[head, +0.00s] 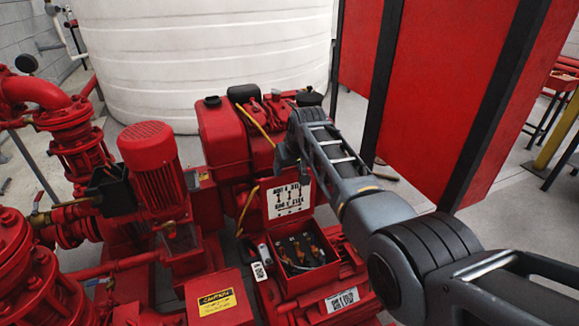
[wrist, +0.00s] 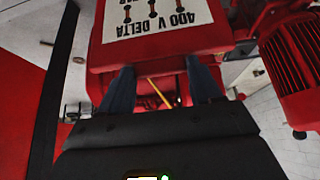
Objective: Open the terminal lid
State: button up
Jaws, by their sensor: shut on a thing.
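The red terminal lid (head: 270,207) stands raised and roughly upright at the back of the terminal box (head: 345,270) in the head view. Its inner face carries a white wiring label. The box is uncovered, and terminals and wires (head: 300,248) show inside. My gripper (head: 291,172) is at the lid's upper edge. In the wrist view the lid (wrist: 165,55) fills the upper middle, with its "400 V DELTA" label upside down. My gripper's two fingers (wrist: 163,88) lie at the lid's edge, one towards each side, shut on it. The exact finger contact is hidden.
A red motor (head: 152,160) and pipes stand to the left. A red box with a caution label (head: 217,300) is at the front. A red engine tank (head: 222,135) is behind the lid. A red cabinet (head: 430,90) stands at the right, with bare floor beside it.

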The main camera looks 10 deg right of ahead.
jog(key=shift+w+r, duration=0.15)
jog(key=shift+r, duration=0.15)
jog(key=o, duration=1.5)
jog(key=shift+f, duration=0.15)
jog(key=shift+p+v, duration=0.35)
jog(key=shift+v, duration=3.6)
jog(key=shift+f, duration=0.15)
